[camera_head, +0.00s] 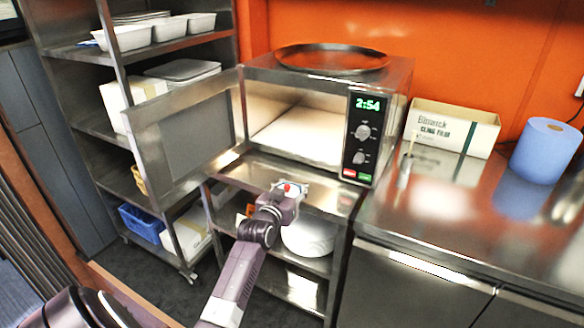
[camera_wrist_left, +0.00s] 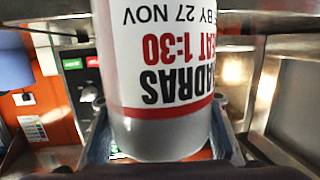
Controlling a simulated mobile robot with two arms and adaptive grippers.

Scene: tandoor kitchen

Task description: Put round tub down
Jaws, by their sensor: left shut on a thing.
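My left gripper (camera_head: 285,195) is shut on the round tub (camera_wrist_left: 160,90), a white tub whose printed label reads upside down in the left wrist view. Its fingers (camera_wrist_left: 162,132) press on both sides of the tub. In the head view the gripper is in front of the open microwave (camera_head: 300,135), at the edge of the steel shelf under it. Only a small white and red bit at the gripper tip shows there; the gripper hides most of the tub. Whether the tub touches the shelf cannot be told. My right gripper is not in view.
The microwave door (camera_head: 185,138) stands open to the left. A round metal tray (camera_head: 332,58) lies on top of the microwave. A cling film box (camera_head: 452,127) and a blue roll (camera_head: 545,150) stand on the right counter (camera_head: 440,225). A storage rack (camera_head: 85,55) is at left.

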